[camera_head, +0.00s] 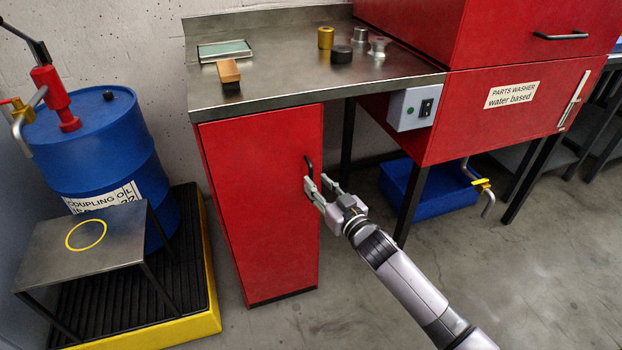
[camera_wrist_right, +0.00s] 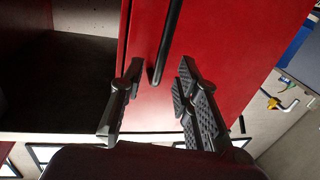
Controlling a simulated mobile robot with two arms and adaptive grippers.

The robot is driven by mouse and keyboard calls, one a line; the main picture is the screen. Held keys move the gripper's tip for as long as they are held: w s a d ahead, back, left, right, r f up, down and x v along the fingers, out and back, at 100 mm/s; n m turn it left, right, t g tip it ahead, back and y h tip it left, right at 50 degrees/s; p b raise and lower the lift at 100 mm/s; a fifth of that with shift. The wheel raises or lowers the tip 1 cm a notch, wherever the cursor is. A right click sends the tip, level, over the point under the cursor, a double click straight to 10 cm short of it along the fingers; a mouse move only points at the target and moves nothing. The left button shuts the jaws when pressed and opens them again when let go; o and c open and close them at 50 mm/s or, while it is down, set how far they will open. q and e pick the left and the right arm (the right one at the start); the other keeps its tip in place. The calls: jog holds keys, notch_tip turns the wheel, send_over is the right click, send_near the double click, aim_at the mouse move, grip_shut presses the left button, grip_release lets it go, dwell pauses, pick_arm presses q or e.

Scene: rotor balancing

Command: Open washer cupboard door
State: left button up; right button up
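In the right wrist view, the handle (camera_wrist_right: 166,45) reaches down between the two open fingertips of my right gripper (camera_wrist_right: 160,75), with a gap visible on both sides. The red door (camera_wrist_right: 215,50) lies behind it. My left gripper is not in view.
The worktop (camera_head: 290,85) holds a tray, a tan-and-black block and several small metal parts. A blue drum (camera_head: 95,140) and a small metal stand (camera_head: 85,245) are at the left. The red parts washer (camera_head: 500,110) is at the right. Floor before the door is clear.

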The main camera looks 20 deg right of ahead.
aim_at(312, 177)
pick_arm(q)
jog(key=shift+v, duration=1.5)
pick_arm(e)
jog(key=shift+x, duration=2.1)
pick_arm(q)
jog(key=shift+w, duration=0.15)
pick_arm(e)
grip_shut()
